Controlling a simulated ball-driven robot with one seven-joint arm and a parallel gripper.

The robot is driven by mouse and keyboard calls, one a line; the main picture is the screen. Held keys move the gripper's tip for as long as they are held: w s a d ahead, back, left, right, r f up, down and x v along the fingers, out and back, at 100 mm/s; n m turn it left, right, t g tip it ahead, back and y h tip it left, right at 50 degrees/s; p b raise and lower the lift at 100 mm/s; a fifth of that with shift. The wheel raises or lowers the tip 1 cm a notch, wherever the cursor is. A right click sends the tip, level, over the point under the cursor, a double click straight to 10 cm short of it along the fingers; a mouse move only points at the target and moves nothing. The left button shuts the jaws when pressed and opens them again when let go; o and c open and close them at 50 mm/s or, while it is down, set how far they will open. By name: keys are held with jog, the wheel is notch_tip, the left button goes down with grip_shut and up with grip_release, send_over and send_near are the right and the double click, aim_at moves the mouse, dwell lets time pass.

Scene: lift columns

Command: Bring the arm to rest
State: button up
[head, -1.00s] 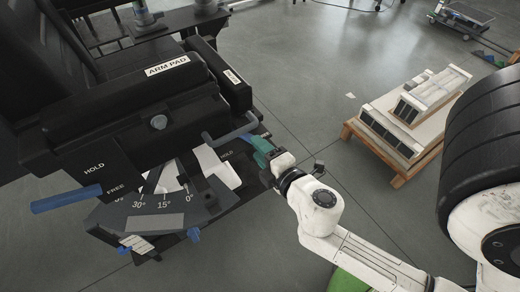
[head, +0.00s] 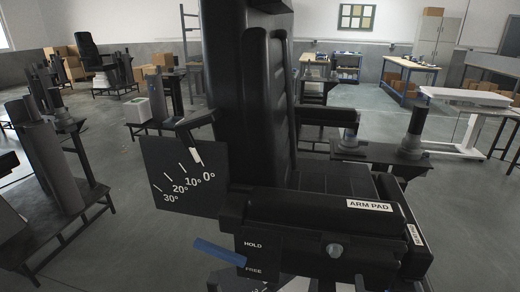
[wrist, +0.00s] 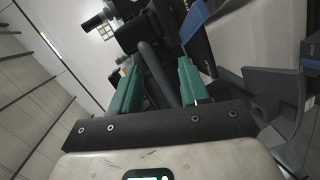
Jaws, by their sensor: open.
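My gripper (wrist: 158,64) shows in the wrist view with its two green fingers apart and nothing held between them. A dark chair part runs behind and between the fingers, and I cannot tell how far off it is. In the head view, my gripper is out of sight. The black chair (head: 250,100) stands close in front, with its arm pad (head: 320,215) at the lower middle.
A blue lever (head: 220,252) sits beside the HOLD and FREE marks; blue also shows in the wrist view (wrist: 193,22). An angle plate (head: 180,178) stands left of the chair. A grey bracket (wrist: 272,90) is right of my fingers. Open floor (head: 110,215) lies left.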

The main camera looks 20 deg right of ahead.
jog(key=s+a+f+m+g+y, duration=0.5)
jog(key=a+f+m+g+y, duration=0.2)
jog(key=a, duration=0.7)
notch_tip(320, 180, down, 4)
jog(key=g+y, duration=0.2)
jog(key=shift+s+f+g+y, duration=0.2)
jog(key=shift+f+g+y, duration=0.05)
jog(key=shift+g+y, duration=0.05)
